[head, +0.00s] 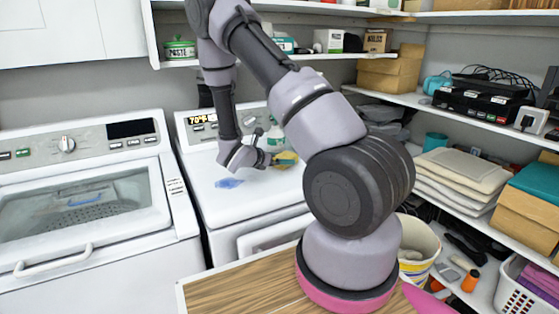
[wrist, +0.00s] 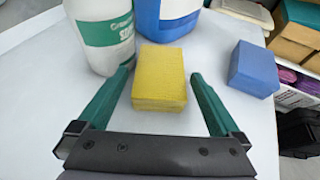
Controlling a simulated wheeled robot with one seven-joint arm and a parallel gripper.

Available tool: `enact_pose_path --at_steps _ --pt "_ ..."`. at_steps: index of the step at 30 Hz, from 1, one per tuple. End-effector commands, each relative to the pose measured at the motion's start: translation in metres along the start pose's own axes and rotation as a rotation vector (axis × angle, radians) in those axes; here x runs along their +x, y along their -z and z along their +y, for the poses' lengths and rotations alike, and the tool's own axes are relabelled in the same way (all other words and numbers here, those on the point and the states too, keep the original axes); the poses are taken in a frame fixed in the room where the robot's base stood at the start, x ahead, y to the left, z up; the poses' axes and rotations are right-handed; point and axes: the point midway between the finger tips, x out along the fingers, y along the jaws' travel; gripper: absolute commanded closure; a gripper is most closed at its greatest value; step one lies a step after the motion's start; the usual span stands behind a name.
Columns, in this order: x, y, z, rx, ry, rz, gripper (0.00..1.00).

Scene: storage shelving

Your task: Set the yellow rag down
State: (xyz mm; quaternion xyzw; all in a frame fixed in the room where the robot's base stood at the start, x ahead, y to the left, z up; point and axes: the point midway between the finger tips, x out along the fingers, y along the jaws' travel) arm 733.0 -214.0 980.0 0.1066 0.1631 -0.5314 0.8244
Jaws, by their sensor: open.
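The yellow rag (wrist: 159,82) is a thick, block-like yellow piece, seen in the wrist view between my fingers. It appears to rest on the white top of the right-hand machine (head: 205,204), and it also shows in the head view (head: 287,157). My gripper (wrist: 162,71) is open, with a finger on each side of the rag and a visible gap at both sides. In the head view my gripper (head: 267,160) is low over the machine top, just left of the rag.
A white bottle with a green label (wrist: 106,38) and a blue container (wrist: 165,20) stand close behind the rag. A blue block (wrist: 253,70) lies to the right in the wrist view. Shelves (head: 440,105) line the right wall.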

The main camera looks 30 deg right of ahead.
Motion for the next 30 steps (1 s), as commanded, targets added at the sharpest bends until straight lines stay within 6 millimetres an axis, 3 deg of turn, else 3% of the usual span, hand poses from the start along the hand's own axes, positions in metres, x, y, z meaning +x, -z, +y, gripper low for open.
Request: enact_pose_path --at_steps 15,22,26,30 --pt "-0.099 0.001 0.001 0.000 -0.004 0.001 0.00" --pt "-0.119 -0.003 -0.002 0.019 0.009 0.006 0.00" --pt "-0.125 -0.027 -0.017 0.153 0.079 0.049 0.00" --pt "-0.139 -0.067 -0.052 0.445 0.231 0.148 0.00"
